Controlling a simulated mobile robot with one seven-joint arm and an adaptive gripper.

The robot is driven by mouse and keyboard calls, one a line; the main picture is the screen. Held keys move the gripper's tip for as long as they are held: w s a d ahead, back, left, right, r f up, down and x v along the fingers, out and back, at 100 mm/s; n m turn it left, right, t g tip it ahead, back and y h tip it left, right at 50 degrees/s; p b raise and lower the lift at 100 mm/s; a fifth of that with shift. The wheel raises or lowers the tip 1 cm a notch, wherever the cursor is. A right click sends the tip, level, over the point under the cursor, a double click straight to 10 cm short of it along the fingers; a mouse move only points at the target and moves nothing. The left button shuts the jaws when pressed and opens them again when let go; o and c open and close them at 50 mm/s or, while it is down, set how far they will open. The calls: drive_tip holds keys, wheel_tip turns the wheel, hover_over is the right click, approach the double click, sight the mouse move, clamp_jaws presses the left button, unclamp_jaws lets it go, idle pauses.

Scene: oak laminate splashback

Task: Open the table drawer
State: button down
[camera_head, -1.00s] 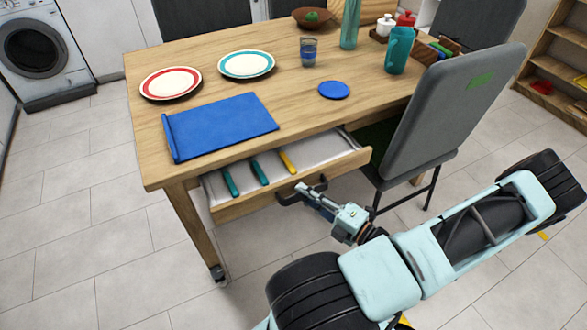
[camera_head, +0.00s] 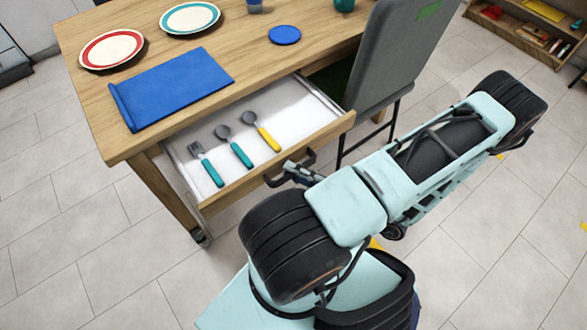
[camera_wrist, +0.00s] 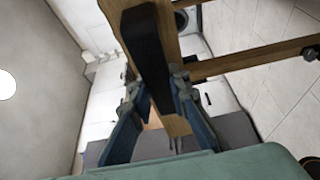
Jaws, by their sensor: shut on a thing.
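The table drawer (camera_head: 318,136) is pulled well out from under the wooden table (camera_head: 105,128). Its white inside shows a teal-handled fork (camera_head: 206,165), a teal-handled spoon (camera_head: 234,147) and a yellow-handled spoon (camera_head: 261,132). The dark handle (camera_head: 308,159) is on the drawer's front. My gripper (camera_head: 287,173) is at this handle, partly hidden by my arm in the head view. In the wrist view, the two fingers of my gripper (camera_wrist: 157,97) are on either side of the dark handle (camera_wrist: 147,50), shut on it.
A grey chair (camera_head: 392,60) stands close to the right of the drawer. A blue mat (camera_head: 175,88), a red-rimmed plate (camera_head: 111,48), a teal-rimmed plate (camera_head: 190,17) and a blue disc (camera_head: 285,35) lie on the tabletop. The tiled floor left of the table is clear.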

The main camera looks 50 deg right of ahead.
drive_tip(key=c, duration=1.8)
unclamp_jaws()
drive_tip(key=s+d, duration=0.1)
drive_tip(key=s, duration=1)
drive_tip(key=shift+s+d, duration=0.4)
